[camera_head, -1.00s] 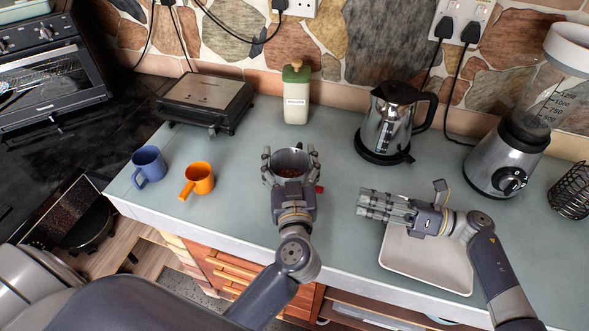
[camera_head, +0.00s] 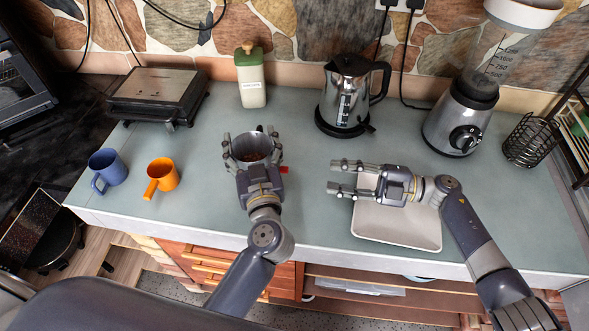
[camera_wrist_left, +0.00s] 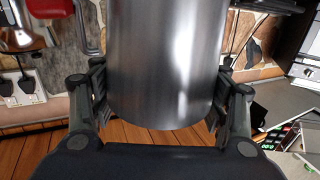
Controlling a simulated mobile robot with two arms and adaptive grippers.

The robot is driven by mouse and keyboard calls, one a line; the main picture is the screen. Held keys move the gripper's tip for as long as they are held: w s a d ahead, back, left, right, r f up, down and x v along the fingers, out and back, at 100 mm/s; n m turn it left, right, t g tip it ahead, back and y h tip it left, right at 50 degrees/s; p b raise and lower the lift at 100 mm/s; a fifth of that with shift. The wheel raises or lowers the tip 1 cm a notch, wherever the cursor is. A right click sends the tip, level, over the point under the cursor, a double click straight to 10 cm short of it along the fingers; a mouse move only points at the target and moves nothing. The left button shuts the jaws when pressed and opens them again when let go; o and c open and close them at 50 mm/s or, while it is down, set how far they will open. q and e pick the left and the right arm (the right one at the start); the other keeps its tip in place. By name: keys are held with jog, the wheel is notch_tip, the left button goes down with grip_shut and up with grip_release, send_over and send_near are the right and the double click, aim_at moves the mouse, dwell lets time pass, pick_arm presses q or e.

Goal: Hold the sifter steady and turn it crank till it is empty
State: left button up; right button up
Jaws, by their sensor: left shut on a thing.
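My left gripper (camera_head: 252,152) is shut around the sifter from the front, with fingers on both sides. The left wrist view shows the shiny cylinder wall (camera_wrist_left: 167,65) between the fingers. My right gripper (camera_head: 338,176) is open and empty, to the right of the sifter, its fingers pointing left toward it and apart from it.
A pale tray (camera_head: 397,228) lies under my right arm. A kettle (camera_head: 345,98) and a blender (camera_head: 463,120) stand behind. An orange mug (camera_head: 163,177) and a blue mug (camera_head: 110,167) are at left. A white bottle (camera_head: 251,83) and a grill (camera_head: 157,95) stand at the back.

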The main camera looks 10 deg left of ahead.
jog(key=a+m, duration=1)
jog(key=m, duration=1)
jog(key=shift+s+a+t, duration=0.3)
jog(key=shift+a, duration=0.1)
jog(key=shift+c, duration=0.6)
grip_shut()
